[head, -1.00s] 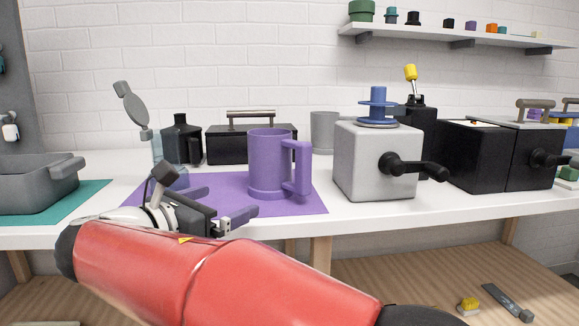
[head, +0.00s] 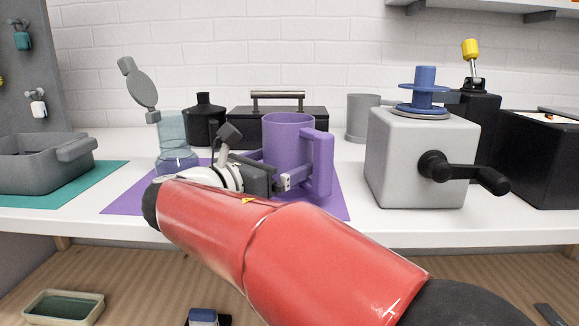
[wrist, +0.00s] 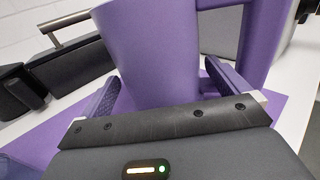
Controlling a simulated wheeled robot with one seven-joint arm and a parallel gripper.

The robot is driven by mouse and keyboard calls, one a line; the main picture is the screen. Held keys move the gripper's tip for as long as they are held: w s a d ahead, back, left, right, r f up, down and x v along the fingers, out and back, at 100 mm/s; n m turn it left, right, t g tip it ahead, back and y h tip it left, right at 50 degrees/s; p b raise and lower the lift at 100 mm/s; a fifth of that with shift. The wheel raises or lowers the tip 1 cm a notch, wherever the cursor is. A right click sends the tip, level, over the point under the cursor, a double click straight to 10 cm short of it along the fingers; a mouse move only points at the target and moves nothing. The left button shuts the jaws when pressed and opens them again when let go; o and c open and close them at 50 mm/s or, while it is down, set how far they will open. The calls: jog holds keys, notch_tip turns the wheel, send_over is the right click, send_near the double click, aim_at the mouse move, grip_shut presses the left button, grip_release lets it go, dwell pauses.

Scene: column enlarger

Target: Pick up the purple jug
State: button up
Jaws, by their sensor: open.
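The purple jug (head: 288,140) stands upright on a purple mat (head: 125,200) on the white counter, its handle on the right in the head view. My gripper (head: 272,170) is at the jug's near left side, low down. In the wrist view the jug (wrist: 155,55) rises between the two open fingers of my gripper (wrist: 160,90), one on each side of its lower body. The right finger lies between the body and the handle (wrist: 262,40). I cannot tell whether either finger touches the jug. The jug's base is hidden behind my gripper.
A grey box with a crank and blue spool (head: 415,155) stands to the right. A clear container (head: 172,140), black bottle (head: 203,122) and black box with a handle (head: 310,112) stand left and behind. A grey tray (head: 40,168) sits far left.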

aim_at(289, 157)
jog(key=shift+x, duration=1.6)
jog(key=shift+c, duration=0.4)
jog(key=c, duration=1.8)
jog(key=shift+c, duration=0.2)
jog(key=shift+r, duration=0.15)
notch_tip(289, 157, up, 20)
